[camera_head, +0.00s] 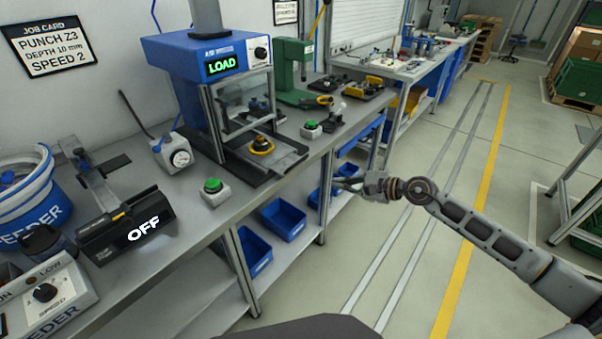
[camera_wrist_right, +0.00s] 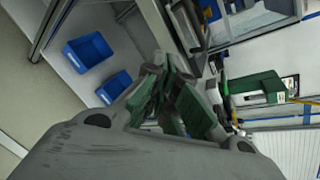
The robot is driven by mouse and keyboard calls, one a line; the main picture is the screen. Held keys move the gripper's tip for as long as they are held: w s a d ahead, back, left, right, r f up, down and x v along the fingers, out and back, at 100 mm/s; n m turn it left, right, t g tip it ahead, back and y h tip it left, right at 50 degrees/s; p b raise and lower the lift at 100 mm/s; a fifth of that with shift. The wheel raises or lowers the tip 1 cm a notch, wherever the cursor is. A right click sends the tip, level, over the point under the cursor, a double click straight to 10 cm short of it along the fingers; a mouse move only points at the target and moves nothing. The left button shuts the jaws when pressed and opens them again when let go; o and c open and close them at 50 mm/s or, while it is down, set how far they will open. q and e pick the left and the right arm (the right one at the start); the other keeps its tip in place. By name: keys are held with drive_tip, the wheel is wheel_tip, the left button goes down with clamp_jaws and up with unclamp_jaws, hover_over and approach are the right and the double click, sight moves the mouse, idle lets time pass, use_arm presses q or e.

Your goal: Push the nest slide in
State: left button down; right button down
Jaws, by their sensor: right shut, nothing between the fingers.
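The nest slide (camera_head: 294,157) is a dark flat plate on the bench, sticking out of the front of the blue press (camera_head: 213,66). A yellow and dark round nest (camera_head: 261,145) sits on it. The press display reads LOAD, and its clear guard shows behind the nest. My right gripper (camera_head: 338,186) is shut and empty, past the bench's front edge, to the right of the slide and apart from it. In the right wrist view its green-padded fingers (camera_wrist_right: 168,105) are together. My left gripper is not in view.
Green buttons (camera_head: 213,191) and (camera_head: 312,130) stand on the bench on both sides of the slide. A green arbor press (camera_head: 294,70) is behind. Blue bins (camera_head: 284,219) sit on the lower shelf. The floor right of the bench is clear.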

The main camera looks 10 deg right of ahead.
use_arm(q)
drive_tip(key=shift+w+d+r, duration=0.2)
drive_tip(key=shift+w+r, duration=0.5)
use_arm(e)
drive_tip(key=shift+s+a+r+n+t+h, duration=0.15)
drive_tip(key=shift+a+r+n+t, duration=0.2)
drive_tip(key=shift+n, duration=1)
drive_tip(key=shift+s+a+r+n+t+h, duration=0.1)
drive_tip(key=shift+s+a+r+n+t, duration=0.3)
drive_tip(key=shift+n, duration=1)
drive_tip(key=shift+w+a+r+n+t+h, duration=0.15)
drive_tip(key=shift+a+n, duration=0.35)
drive_tip(key=shift+n, duration=0.85)
drive_tip(key=shift+s, duration=0.1)
drive_tip(key=shift+w+a, duration=0.1)
drive_tip(key=shift+w, duration=0.1)
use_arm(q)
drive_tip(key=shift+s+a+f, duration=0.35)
use_arm(e)
drive_tip(key=x, duration=1.3)
drive_tip(key=shift+w+a+r, duration=0.2)
drive_tip(key=shift+a+r, duration=0.1)
drive_tip(key=shift+r, duration=0.05)
